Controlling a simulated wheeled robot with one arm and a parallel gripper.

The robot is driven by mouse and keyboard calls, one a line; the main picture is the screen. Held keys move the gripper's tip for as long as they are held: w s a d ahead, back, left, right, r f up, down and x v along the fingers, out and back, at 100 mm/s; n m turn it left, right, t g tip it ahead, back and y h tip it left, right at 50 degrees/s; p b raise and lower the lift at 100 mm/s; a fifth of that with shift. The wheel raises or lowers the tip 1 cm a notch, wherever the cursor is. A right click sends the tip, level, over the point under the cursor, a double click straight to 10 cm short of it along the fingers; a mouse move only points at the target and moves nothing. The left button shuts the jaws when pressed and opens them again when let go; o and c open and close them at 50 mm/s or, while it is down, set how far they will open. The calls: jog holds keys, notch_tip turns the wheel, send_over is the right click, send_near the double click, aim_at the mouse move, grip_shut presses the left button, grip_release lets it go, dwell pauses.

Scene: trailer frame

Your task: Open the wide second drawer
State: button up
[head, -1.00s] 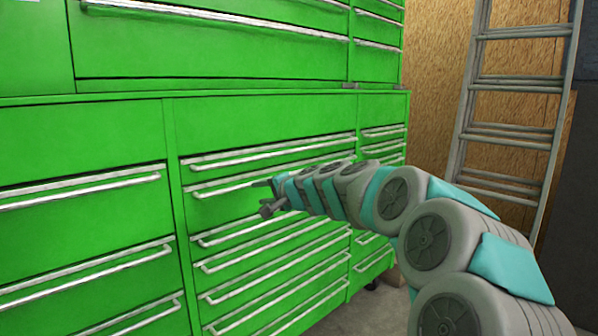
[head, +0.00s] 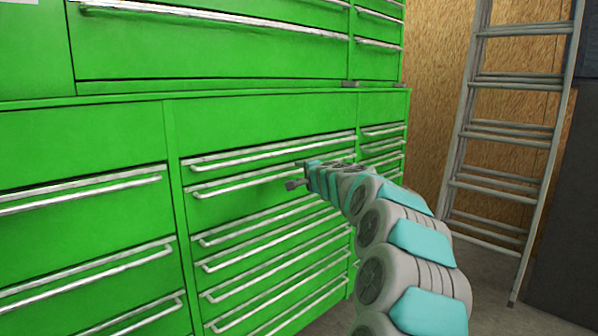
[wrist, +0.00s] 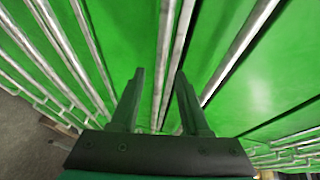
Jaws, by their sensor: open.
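The wide middle column of a green tool cabinet has several long silver bar handles. The second handle from the top (head: 240,183) runs on the wide second drawer (head: 235,205), which looks shut. My gripper (head: 295,174) is in front of this drawer's right part, near the second handle. In the wrist view the jaws (wrist: 160,75) are apart, and a silver bar (wrist: 168,65) shows in the gap between them. I cannot tell whether it lies within the jaws or just beyond. No contact is visible. My arm hides the right end of the handle.
Close above is the top handle (head: 270,153); several more handles lie below. A left drawer column (head: 80,220) and a narrow right column (head: 385,140) flank it. A metal ladder (head: 500,130) leans at the right by a wooden wall (head: 435,80).

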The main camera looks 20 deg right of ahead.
jog(key=shift+w+f, duration=0.2)
jog(key=shift+w, duration=0.55)
jog(key=shift+c, duration=0.3)
grip_shut()
dwell(0.7)
